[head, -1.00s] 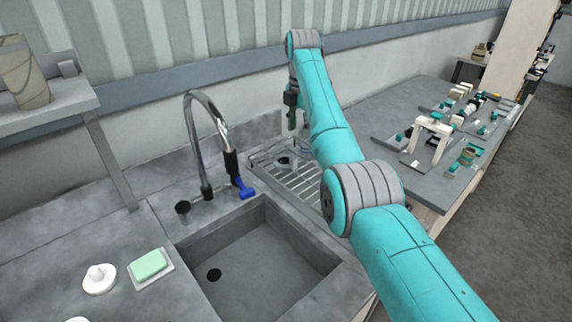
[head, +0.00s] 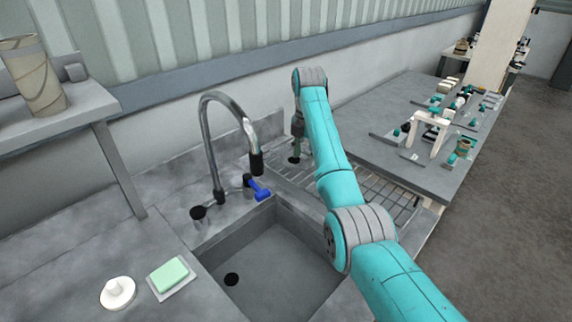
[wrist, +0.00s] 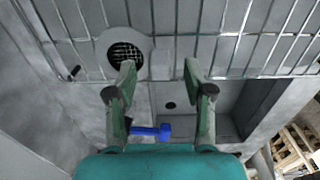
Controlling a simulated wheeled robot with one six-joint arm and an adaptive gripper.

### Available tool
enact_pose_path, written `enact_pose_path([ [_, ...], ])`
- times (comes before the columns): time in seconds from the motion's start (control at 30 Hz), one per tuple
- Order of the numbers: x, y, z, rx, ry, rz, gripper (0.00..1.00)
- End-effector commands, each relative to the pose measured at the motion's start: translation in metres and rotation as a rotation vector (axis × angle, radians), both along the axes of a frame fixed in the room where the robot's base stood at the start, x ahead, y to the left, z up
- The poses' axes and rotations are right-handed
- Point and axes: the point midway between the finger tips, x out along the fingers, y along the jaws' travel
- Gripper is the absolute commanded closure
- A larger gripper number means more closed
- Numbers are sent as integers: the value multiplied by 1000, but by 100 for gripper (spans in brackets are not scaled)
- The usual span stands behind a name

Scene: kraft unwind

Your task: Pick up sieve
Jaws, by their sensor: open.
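The sieve (wrist: 125,50), a round piece with a pale rim and dark mesh, shows in the wrist view on the wire drying rack (wrist: 225,40). My gripper (wrist: 160,76) is open, with nothing between its fingers. The sieve is up and left of the gap, close to the left fingertip in the picture; I cannot tell whether they touch. In the head view my gripper (head: 297,150) points down over the rack's far left end, and I cannot make out the sieve there.
The sink basin (head: 285,265) lies left of my arm, with a curved faucet (head: 213,150) and a blue handle (head: 258,190) behind it. Green soap (head: 169,275) and a white knob (head: 117,293) are at the left. A cluttered table (head: 420,165) stands at the right.

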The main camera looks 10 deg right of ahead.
Motion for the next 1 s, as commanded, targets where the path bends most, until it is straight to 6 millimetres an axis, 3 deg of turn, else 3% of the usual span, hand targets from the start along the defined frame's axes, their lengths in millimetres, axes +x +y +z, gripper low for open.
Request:
enact_pose_path([
  [0.1,-3,-9,-10,0,0,-2,48],
  [0.4,-4,-11,-12,0,-1,0,50],
  [0.6,-4,-11,-12,0,0,0,100],
  [1.0,-3,-9,-10,0,-1,0,100],
])
